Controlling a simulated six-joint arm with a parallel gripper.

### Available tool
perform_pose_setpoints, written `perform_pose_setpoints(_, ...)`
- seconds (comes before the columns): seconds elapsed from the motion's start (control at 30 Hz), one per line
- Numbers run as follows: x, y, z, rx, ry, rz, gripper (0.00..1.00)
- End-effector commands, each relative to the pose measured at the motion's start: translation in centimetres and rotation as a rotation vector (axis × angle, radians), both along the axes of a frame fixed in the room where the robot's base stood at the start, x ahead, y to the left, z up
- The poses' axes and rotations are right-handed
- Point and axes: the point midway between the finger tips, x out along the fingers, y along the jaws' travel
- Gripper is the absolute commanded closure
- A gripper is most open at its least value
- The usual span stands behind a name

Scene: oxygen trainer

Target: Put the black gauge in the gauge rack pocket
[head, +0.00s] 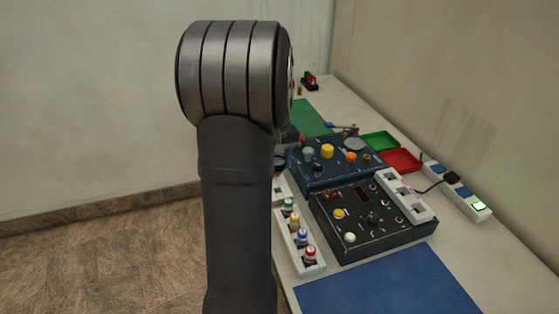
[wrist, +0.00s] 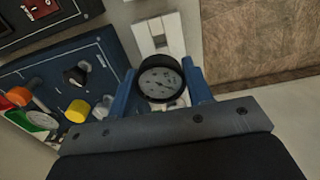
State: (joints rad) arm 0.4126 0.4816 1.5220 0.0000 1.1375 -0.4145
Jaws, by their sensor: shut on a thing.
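The black gauge (wrist: 161,82) has a round black rim and a pale dial with a needle. In the wrist view it sits between the two blue fingers of my gripper (wrist: 162,88), which is shut on it. A white rack (wrist: 157,36) with a dark-edged pocket lies just beyond the gauge in the wrist view; the gauge covers its near end. I cannot tell how high the gauge is above the rack. In the head view my arm hides the gripper, and a small part of a white rack (head: 281,188) shows beside the arm.
A blue panel (wrist: 72,85) with coloured knobs is close to the left of my gripper in the wrist view. In the head view a dark console (head: 375,225), a rack of coloured fittings (head: 292,232) and red (head: 402,161) and green (head: 381,141) trays crowd the table. The blue mat (head: 385,285) is clear.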

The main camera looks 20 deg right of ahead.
Motion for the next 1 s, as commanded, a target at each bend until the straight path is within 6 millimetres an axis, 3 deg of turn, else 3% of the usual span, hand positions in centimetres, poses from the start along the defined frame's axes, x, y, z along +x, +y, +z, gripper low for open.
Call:
perform_pose_setpoints(0.53,0.0,0.0,-4.4,0.001,0.002,0.000,0.74)
perform_pose_setpoints(1.0,0.0,0.0,-5.0,0.000,0.000,0.000,0.74)
